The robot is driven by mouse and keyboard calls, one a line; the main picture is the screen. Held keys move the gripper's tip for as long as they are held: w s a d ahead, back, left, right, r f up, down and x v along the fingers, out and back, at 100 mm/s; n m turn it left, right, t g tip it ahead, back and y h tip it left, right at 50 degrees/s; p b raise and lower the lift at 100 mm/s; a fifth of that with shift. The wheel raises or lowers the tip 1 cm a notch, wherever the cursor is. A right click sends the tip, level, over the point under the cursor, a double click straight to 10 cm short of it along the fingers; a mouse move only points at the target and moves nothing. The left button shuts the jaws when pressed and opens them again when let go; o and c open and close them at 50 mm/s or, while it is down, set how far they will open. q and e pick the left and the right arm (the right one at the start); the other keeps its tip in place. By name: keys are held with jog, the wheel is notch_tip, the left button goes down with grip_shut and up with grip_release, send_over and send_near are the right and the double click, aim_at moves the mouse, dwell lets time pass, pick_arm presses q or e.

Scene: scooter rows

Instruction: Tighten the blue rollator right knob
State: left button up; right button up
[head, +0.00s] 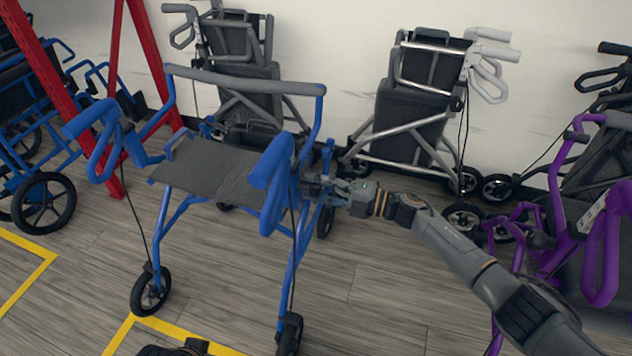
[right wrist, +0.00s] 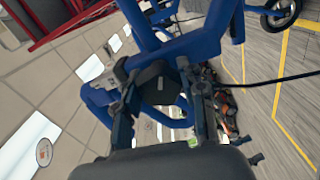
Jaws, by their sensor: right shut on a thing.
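The blue rollator (head: 290,250) stands upright at left centre, with a dark grey seat and blue loop handles. My right gripper (head: 318,184) reaches in from the right to its right side, just beyond the near right handle. In the right wrist view, the gripper's two fingers (right wrist: 158,78) are closed around a dark knob (right wrist: 157,88) beside the blue frame tube (right wrist: 208,35). In the head view the knob is hidden by the fingers and frame. My left gripper does not show clearly; only a dark part of my body is at the bottom edge.
Two grey-framed rollators (head: 240,40) (head: 408,110) stand along the white wall. A purple rollator (head: 556,205) is close to my right arm. Another blue one (head: 45,185) and a red frame (head: 62,90) are at left. Wood floor (head: 385,290) is clear at the front centre.

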jog(key=m+p, duration=0.2)
jog(key=m, duration=0.2)
jog(key=shift+r+m, duration=0.1)
jog(key=shift+m, duration=0.2)
jog(key=m+p, duration=0.2)
jog(key=m, duration=0.4)
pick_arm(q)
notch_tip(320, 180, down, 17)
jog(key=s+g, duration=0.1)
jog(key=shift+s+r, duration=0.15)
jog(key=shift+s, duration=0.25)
pick_arm(e)
jog(key=shift+m, duration=1.4)
jog(key=o, duration=1.2)
jog(key=shift+f, duration=0.2)
jog(key=shift+c, duration=0.2)
jog(key=v, duration=1.2)
